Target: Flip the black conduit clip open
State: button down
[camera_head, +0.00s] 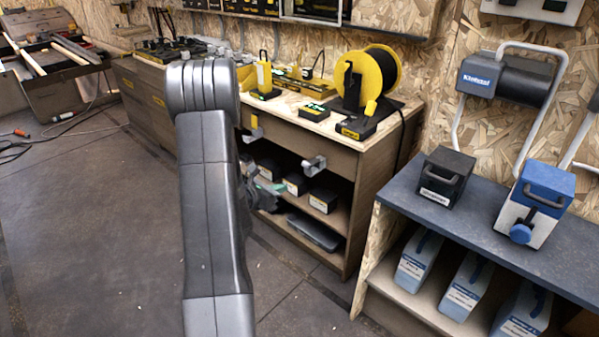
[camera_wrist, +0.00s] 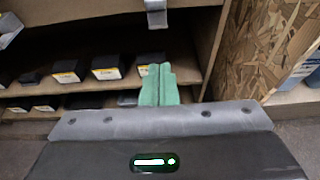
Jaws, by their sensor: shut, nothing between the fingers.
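A grey metal-looking clip (camera_head: 314,163) sticks out from the front edge of the wooden workbench. In the wrist view a grey clip (camera_wrist: 156,16) hangs at the top edge, partly cut off. A second clip with a yellow part (camera_head: 254,126) sits further left on the same edge. No clip shows as clearly black, and I cannot tell open from closed. My gripper (camera_wrist: 159,86) has green fingertips pressed together with nothing between them. It appears below the clip in the wrist view, apart from it in the picture.
Open shelves (camera_head: 318,201) below the bench hold several black boxes (camera_wrist: 108,68). A yellow cable reel (camera_head: 374,72) stands on the bench top. A blue-grey bench (camera_head: 480,232) with canisters is at right. The floor (camera_head: 90,230) at left is mostly clear.

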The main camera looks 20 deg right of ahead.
aim_at(308, 170)
jog(key=w+d+b, duration=0.1)
jog(key=d, duration=0.2)
jog(key=w+d, duration=0.1)
jog(key=d, duration=0.1)
jog(key=w+d+b, duration=0.1)
jog(key=d, duration=0.2)
jog(key=shift+w+d+f+b, duration=0.3)
jog(key=shift+b, duration=0.05)
jog(key=shift+r, duration=0.7)
jog(key=shift+r, duration=0.1)
jog(key=shift+r+p, duration=0.15)
jog(key=shift+p, duration=0.3)
